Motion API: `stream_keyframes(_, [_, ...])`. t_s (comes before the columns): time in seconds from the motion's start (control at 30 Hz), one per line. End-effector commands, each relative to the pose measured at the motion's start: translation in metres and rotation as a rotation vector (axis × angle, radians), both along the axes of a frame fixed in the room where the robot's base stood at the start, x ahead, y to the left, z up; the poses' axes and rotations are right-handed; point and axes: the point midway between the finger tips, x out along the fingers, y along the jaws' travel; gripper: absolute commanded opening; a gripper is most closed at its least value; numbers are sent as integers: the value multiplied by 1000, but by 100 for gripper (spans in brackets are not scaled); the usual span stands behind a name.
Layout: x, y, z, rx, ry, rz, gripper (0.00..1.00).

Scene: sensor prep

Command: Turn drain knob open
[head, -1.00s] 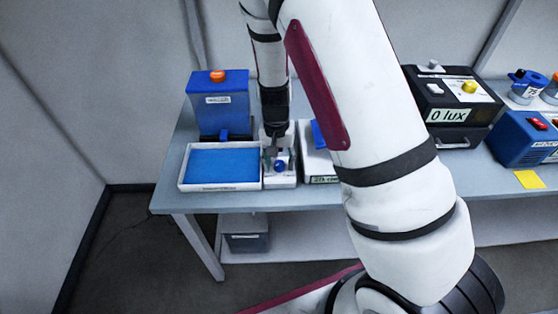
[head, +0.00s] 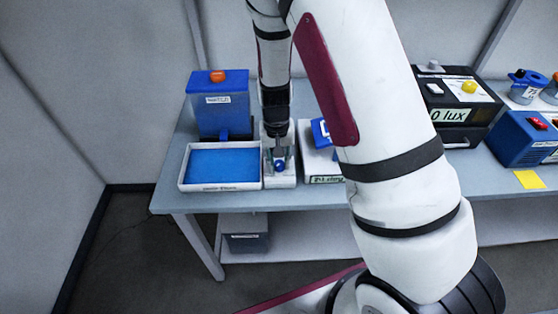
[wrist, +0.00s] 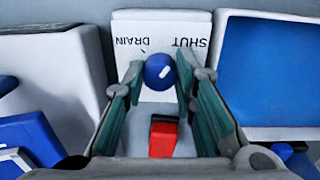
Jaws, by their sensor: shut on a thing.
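The blue drain knob (wrist: 158,71) sits on a white unit with a panel (wrist: 141,28) printed DRAIN on the left and SHUT on the right, upside down in the wrist view. A short white mark on the knob is slanted. My gripper (wrist: 158,78) is shut on the knob, one finger on each side of it. In the head view my gripper (head: 278,160) points down at the knob (head: 279,166) at the front of the narrow white unit (head: 281,181). A red switch (wrist: 163,137) lies between the fingers, nearer the palm.
A white tray with a blue inside (head: 221,187) stands left of the unit, below a blue tank with an orange cap (head: 218,103). A white device (head: 318,165) is close on the right. A black lux box (head: 449,110) is farther right.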

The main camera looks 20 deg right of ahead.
Motion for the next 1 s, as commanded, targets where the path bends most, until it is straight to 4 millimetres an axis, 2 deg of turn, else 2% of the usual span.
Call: stream_keyframes(1.0, [-1,-1,0,1,-2,958,0])
